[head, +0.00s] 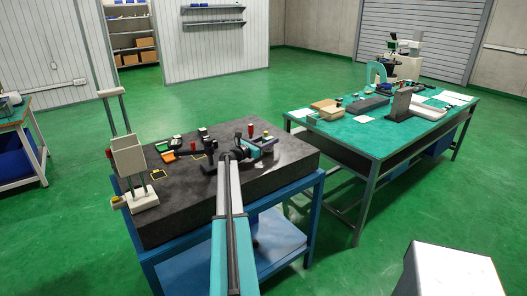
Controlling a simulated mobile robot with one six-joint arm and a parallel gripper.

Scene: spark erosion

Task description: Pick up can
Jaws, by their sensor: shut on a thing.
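My gripper (262,147) is at the end of my outstretched arm, low over the right part of the dark stone slab (190,207). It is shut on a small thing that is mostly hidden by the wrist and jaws. I cannot tell whether that thing is the can, or whether it is clear of the slab. A small red upright piece (251,130) stands just behind my gripper, and I cannot tell if it is a can.
A height gauge (129,160) stands at the slab's left edge. Small green, orange and red parts (168,157) lie left of my arm. A teal-topped table (345,134) with boxes and instruments is to the right. Green floor lies open between and behind.

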